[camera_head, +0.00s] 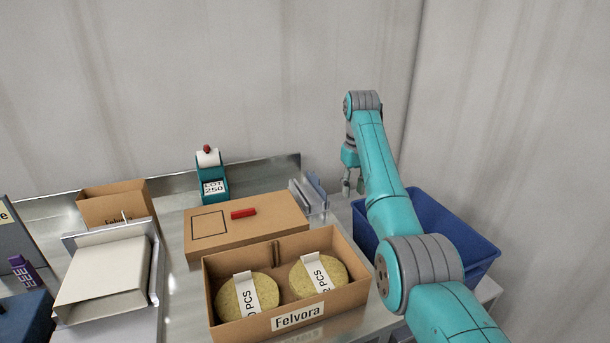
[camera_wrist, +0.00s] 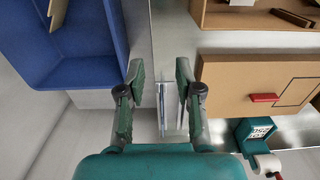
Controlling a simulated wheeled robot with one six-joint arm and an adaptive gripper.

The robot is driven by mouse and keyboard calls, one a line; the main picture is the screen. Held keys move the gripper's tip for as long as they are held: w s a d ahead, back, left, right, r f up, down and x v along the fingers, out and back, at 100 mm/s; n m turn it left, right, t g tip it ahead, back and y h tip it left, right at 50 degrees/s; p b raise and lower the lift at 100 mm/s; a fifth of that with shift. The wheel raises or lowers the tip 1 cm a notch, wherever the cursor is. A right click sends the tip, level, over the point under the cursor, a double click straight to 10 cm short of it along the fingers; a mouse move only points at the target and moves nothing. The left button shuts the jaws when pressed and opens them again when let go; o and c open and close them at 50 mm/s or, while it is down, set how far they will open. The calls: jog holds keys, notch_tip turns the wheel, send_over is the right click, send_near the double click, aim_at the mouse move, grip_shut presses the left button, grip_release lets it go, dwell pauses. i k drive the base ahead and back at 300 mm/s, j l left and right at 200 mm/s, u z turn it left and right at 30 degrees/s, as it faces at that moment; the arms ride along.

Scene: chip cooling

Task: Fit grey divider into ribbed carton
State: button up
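The open brown carton (camera_head: 290,319) labelled "Felvora" stands at the front of the steel table, with ribs inside its far wall; its edge also shows in the wrist view (camera_wrist: 240,20). Two yellow round packs (camera_head: 247,297) with white bands sit in it, a gap between them. Thin upright grey plates stand in a rack (camera_head: 312,196) at the table's right rear; I take the divider to be among them, but cannot single it out. In the wrist view, the rack (camera_wrist: 167,108) shows between my fingers. My gripper (camera_head: 353,186) is open and empty, above and right of the rack.
A flat closed box (camera_head: 270,212) with a red marker (camera_head: 243,213) lies between carton and label dispenser (camera_head: 212,180). A blue bin (camera_head: 470,240) stands at right. A smaller carton (camera_head: 118,205) and tilted cream tray (camera_head: 105,270) are at left.

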aim_at(276, 258)
jog(key=i+j, duration=0.25)
jog(key=i, duration=0.2)
jog(key=i+j, duration=0.2)
jog(key=i, duration=0.25)
